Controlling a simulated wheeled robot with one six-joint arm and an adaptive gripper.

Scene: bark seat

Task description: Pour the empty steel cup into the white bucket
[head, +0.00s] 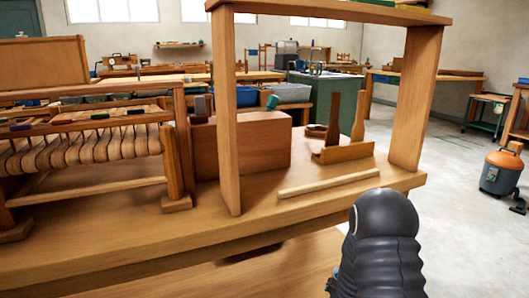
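I see no steel cup and no white bucket in the head view. A black ribbed part of my arm rises at the bottom right, in front of the bench edge. My gripper's fingers do not show, so I cannot see whether they hold anything. The arm hides a piece of the floor and of the bench's front edge.
A wooden bench (120,238) with an upright frame (228,110) fills the front. On it are a wooden box (262,143), a loose strip (328,184) and a small stand (342,151). An orange-topped canister (502,172) stands right. Grey floor (455,215) is clear right of the bench.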

